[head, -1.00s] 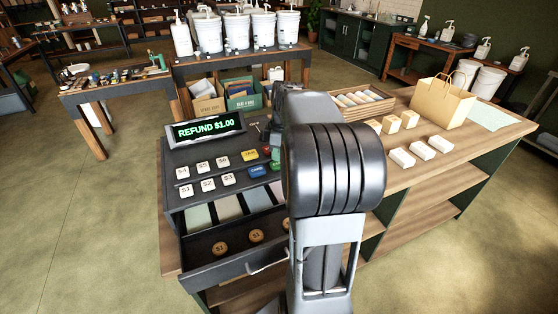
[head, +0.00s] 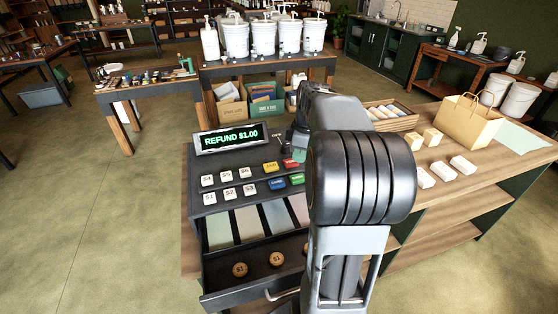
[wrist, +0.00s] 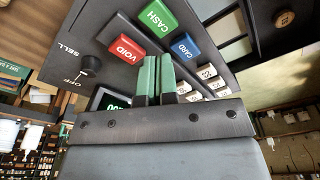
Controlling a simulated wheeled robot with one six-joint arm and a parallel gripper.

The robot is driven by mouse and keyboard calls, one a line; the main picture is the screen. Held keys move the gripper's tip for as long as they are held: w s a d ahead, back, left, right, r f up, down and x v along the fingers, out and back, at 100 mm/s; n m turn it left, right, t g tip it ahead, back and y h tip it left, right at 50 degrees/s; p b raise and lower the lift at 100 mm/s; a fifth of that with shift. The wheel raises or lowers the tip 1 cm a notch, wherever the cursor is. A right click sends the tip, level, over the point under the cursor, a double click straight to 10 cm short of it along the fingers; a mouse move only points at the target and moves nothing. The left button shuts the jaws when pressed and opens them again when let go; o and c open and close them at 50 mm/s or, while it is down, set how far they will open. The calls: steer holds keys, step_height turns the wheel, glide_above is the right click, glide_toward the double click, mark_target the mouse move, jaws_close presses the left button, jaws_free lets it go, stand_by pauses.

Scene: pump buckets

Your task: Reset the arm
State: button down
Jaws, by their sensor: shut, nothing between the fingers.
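My gripper (wrist: 159,60) shows in the wrist view as two green fingers pressed together, with nothing between them. It is above the keypad of the dark cash register (head: 195,172), close to the red VOID key (wrist: 124,48), green CASH key (wrist: 157,18) and blue CARD key (wrist: 186,52). Whether the tips touch anything I cannot tell. In the head view my arm hides most of the gripper and the register's right side. The register display (head: 229,138) reads REFUND $1.00.
The cash drawer (head: 225,292) stands open, with note slots and several $1 coins. On the counter to the right are a paper bag (head: 468,122), white blocks (head: 463,165) and a wooden tray (head: 398,122). White pump buckets (head: 236,38) stand on a table behind. The floor at left is clear.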

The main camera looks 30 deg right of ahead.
steer(key=shift+w+d+m, duration=0.1)
steer(key=shift+m, duration=0.5)
steer(key=m, duration=0.1)
steer(key=s+f+m, duration=0.1)
steer(key=m, duration=0.1)
steer(key=f+m, duration=0.1)
steer(key=shift+s+a+f+m, duration=0.15)
steer(key=shift+a+f+m, duration=0.1)
steer(key=shift+a+m, duration=0.05)
steer(key=s+a+m+t, duration=0.1)
steer(key=s+a, duration=0.2)
steer(key=a, duration=0.3)
steer(key=s+a+m+t, duration=0.1)
steer(key=s+a, duration=0.2)
steer(key=a, duration=0.4)
steer(key=s+a+m+t+h, duration=0.1)
steer(key=s+a, duration=0.3)
steer(key=a, duration=0.2)
steer(key=shift+a, duration=0.3)
